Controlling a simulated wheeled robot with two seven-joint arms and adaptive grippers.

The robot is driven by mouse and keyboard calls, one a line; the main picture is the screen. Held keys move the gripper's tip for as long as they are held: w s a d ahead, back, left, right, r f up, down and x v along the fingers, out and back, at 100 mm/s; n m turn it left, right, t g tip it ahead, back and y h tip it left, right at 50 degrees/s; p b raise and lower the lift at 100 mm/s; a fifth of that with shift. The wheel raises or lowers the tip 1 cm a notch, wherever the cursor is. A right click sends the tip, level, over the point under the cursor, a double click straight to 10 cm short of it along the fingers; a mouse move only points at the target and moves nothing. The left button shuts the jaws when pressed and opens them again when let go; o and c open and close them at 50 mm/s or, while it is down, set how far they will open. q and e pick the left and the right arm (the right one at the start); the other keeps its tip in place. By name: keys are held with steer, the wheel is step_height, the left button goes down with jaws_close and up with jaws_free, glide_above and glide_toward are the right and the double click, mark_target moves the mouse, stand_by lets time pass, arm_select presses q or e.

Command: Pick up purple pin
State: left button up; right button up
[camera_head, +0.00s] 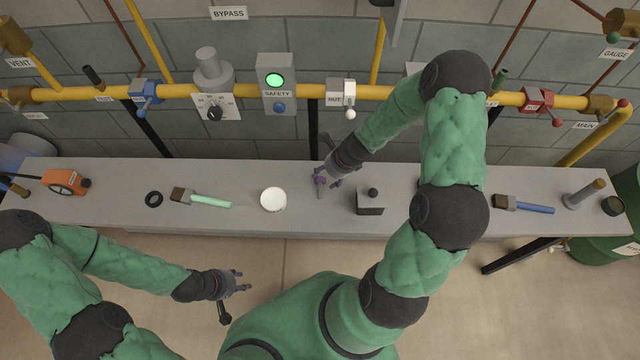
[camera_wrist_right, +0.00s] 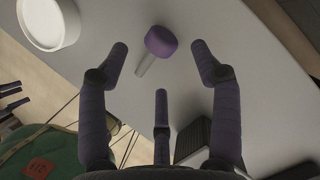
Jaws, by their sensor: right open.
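The purple pin (camera_wrist_right: 160,42) has a round purple head and a pale shaft. It lies on the grey bench in the right wrist view, just beyond and between my open right fingers (camera_wrist_right: 160,72), apart from them. In the head view the pin (camera_head: 320,183) is small and partly confused with my right gripper (camera_head: 329,181), which hangs low over the bench. My left gripper (camera_head: 240,281) is empty, in front of the bench, with its fingers spread apart.
A white round dish (camera_head: 273,199) stands left of the right gripper, and a grey block with a black knob (camera_head: 370,203) stands right. A green-handled brush (camera_head: 205,200), a black ring (camera_head: 153,199) and a blue-handled brush (camera_head: 525,205) lie along the bench. Yellow pipes (camera_head: 290,94) run behind.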

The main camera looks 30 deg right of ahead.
mark_target(321, 180)
steer(key=b+x, duration=0.2)
steer(key=x, duration=0.2)
steer(key=shift+a+f, duration=0.15)
steer(key=shift+f, duration=0.1)
steer(key=shift+r, duration=0.1)
steer(key=shift+c, duration=0.6)
jaws_close()
